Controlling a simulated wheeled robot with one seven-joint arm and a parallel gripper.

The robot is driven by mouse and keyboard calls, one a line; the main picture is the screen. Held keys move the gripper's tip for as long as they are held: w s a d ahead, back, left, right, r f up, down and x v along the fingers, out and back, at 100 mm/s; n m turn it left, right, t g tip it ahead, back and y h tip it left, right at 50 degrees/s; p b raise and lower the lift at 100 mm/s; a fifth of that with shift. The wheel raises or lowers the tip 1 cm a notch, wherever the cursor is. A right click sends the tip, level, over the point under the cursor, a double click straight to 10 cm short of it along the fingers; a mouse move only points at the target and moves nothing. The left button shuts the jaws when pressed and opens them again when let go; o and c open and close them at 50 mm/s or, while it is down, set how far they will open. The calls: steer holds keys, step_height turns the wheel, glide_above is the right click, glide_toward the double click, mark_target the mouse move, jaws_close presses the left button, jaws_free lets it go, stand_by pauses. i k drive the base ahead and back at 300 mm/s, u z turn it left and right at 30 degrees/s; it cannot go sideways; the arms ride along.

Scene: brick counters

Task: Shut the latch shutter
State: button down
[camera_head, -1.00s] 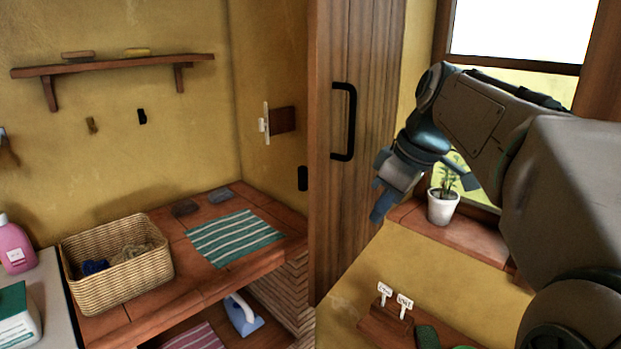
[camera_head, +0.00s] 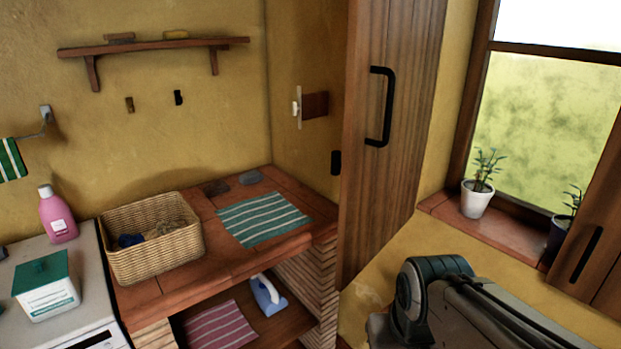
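A tall wooden shutter (camera_head: 405,130) with a black bar handle (camera_head: 380,106) stands right of the counter alcove. It stands open, swung out from the alcove, leaving the counter exposed. A small black fitting (camera_head: 335,162) sits beside its left edge. On the alcove's side wall there is a dark wooden block (camera_head: 315,105) with a pale upright piece next to it. My gripper is out of view; only part of my arm shows at the lower right, below and right of the shutter, so the fingers cannot be seen.
A wicker basket (camera_head: 155,250) and striped cloth (camera_head: 262,218) lie on the tiled counter (camera_head: 180,280). Potted plants (camera_head: 477,198) stand on the window sill (camera_head: 500,238). Another wooden panel with a black handle (camera_head: 586,254) is at the far right. The floor is not visible.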

mark_target(393, 52)
steer(key=u, duration=1.65)
steer(key=i, duration=0.4)
steer(key=z, duration=1.65)
